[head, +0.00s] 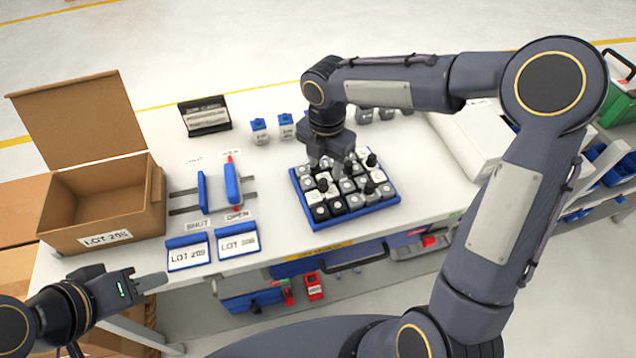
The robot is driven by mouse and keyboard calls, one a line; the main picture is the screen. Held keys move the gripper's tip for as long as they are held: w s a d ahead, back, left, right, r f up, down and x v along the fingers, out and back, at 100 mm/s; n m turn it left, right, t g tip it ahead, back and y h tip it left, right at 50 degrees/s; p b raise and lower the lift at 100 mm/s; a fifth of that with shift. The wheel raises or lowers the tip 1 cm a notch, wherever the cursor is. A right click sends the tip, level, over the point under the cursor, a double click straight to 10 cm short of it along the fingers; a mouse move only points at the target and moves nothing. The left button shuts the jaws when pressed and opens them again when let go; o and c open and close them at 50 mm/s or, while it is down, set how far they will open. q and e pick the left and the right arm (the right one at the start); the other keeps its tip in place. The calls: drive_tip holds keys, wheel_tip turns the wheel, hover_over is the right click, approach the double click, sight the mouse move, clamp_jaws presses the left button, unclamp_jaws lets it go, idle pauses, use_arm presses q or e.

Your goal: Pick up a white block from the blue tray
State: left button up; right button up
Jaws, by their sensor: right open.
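The blue tray (304,205) lies on the white workbench and holds several white, grey and black blocks, some with black knobs on top. White blocks show in it, one of them near the front left (314,197). My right gripper (332,176) points down over the back left part of the tray, its open fingers at the tops of the blocks. It hides some blocks, and I cannot tell whether a block is between the fingers. My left gripper (155,283) is away from the tray, low at the left in front of the bench; its finger gap cannot be made out.
A blue clamp fixture (218,188) is between box and tray, with two blue-framed lot cards (237,241) in front. A white box (474,138) lies right of the tray.

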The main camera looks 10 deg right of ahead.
sight(323, 181)
drive_tip(key=f, duration=0.3)
drive_tip(key=f+p, duration=0.1)
drive_tip(key=f, duration=0.1)
drive_tip(key=shift+w+a+f, duration=0.1)
drive_tip(key=shift+w+f, duration=0.1)
drive_tip(key=shift+f, duration=0.2)
clamp_jaws()
